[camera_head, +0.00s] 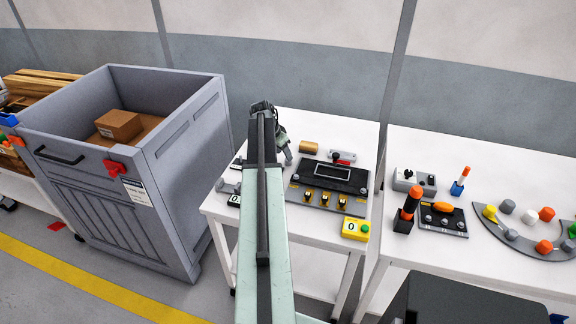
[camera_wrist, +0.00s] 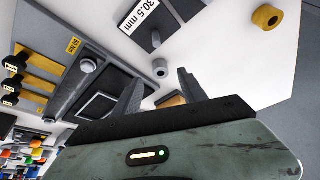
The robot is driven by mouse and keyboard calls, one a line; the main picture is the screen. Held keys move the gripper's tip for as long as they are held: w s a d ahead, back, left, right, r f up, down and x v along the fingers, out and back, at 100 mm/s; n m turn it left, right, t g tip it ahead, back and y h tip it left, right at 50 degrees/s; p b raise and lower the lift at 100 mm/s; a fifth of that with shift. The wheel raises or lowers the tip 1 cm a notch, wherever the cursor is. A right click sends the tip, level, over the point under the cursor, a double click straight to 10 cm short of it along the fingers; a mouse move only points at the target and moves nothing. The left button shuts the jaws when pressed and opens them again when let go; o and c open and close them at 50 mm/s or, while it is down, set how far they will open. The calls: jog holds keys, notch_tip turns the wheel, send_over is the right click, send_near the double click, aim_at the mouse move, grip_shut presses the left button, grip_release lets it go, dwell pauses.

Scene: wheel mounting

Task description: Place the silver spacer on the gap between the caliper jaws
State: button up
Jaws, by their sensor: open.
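In the wrist view, a small silver spacer (camera_wrist: 160,68) with a dark hole sits on the white table. My gripper (camera_wrist: 158,80) is open, with its two dark fingers either side of the spacer's position in the picture; nothing is held. In the camera_head view my gripper (camera_head: 286,152) hangs over the back of the table. A dark plate with a "30.5 mm" label (camera_wrist: 139,15) and a grey post (camera_wrist: 155,40) lies close to the spacer. It may be part of the caliper; I cannot make out the jaw gap. My arm hides part of the table in the camera_head view.
A yellow ring (camera_wrist: 267,17) lies near the table edge. A grey bin (camera_head: 190,160) is at left. A second table (camera_head: 480,150) with parts is at right.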

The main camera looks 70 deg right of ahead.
aim_at(287, 165)
jog(key=b+x, duration=0.4)
jog(key=x, duration=0.1)
jog(key=shift+d, duration=0.15)
jog(key=shift+r, duration=0.2)
grip_shut()
jog(key=shift+p, duration=0.3)
jog(key=shift+r+p, duration=0.6)
notch_tip(287, 165, up, 3)
jog(key=p, duration=0.3)
jog(key=shift+r, duration=0.1)
jog(key=s+a, duration=0.2)
jog(key=a, duration=0.3)
jog(key=s+a, duration=0.2)
jog(key=a, duration=0.3)
jog(key=s+a, duration=0.2)
jog(key=a, duration=0.3)
jog(key=shift+r+p, duration=0.35)
jog(key=shift+p, duration=0.05)
